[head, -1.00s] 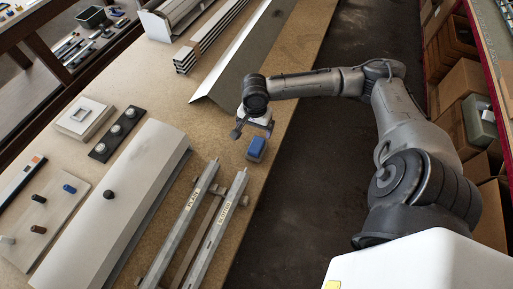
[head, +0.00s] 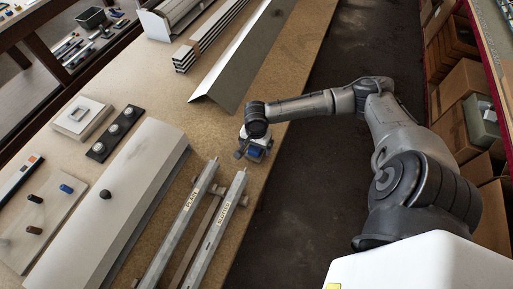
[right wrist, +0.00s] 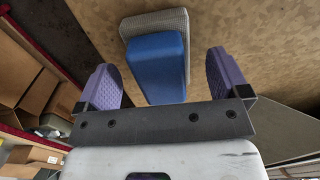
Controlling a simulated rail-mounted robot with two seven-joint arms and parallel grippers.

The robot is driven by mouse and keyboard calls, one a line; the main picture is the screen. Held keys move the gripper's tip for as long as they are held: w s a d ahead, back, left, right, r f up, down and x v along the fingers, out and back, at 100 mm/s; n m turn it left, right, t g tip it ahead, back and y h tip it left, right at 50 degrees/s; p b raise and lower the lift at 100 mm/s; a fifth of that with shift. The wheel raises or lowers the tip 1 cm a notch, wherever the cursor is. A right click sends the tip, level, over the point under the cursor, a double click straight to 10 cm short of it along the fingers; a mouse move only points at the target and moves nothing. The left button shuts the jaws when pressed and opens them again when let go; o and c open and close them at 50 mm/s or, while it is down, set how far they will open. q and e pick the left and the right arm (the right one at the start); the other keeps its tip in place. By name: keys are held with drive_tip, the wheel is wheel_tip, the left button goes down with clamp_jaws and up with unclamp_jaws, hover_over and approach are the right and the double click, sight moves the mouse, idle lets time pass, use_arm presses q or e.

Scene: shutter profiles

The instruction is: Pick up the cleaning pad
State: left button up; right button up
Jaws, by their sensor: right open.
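The cleaning pad is a blue block on a grey base (right wrist: 157,68). It stands on the workbench near its right edge, and in the head view the pad (head: 256,153) is partly covered by my right gripper (head: 249,152). In the right wrist view, my right gripper (right wrist: 163,65) is open, with one purple finger on each side of the blue block. Gaps show between the fingers and the block, and nothing is held. My left gripper is not in view.
Two slotted metal rails (head: 215,231) with labels lie just in front of the pad. A long grey profile (head: 117,205) lies to their left, and an angled metal sheet (head: 243,62) lies behind. The bench (head: 287,95) drops to dark floor on the right.

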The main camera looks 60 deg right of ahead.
wheel_tip(320, 180, down, 2)
drive_tip(key=shift+f, duration=0.1)
drive_tip(key=shift+c, duration=0.2)
drive_tip(key=c, duration=1)
drive_tip(key=shift+r, duration=0.2)
drive_tip(key=shift+r, duration=0.55)
drive_tip(key=r, duration=0.1)
drive_tip(key=s+r+p, duration=0.1)
drive_tip(key=r, duration=0.1)
drive_tip(key=shift+d+r, duration=0.1)
drive_tip(key=shift+r, duration=0.1)
drive_tip(key=shift+s+d+r+p, duration=0.2)
drive_tip(key=shift+s+r+p, duration=0.15)
drive_tip(key=shift+s+r, duration=1.05)
drive_tip(key=shift+s+d+r+p, duration=0.3)
drive_tip(key=shift+s+r, duration=0.4)
drive_tip(key=shift+s, duration=1.45)
drive_tip(key=shift+s+d+r+p, duration=0.1)
drive_tip(key=shift+s+r+p, duration=0.3)
drive_tip(key=shift+s+r, duration=1)
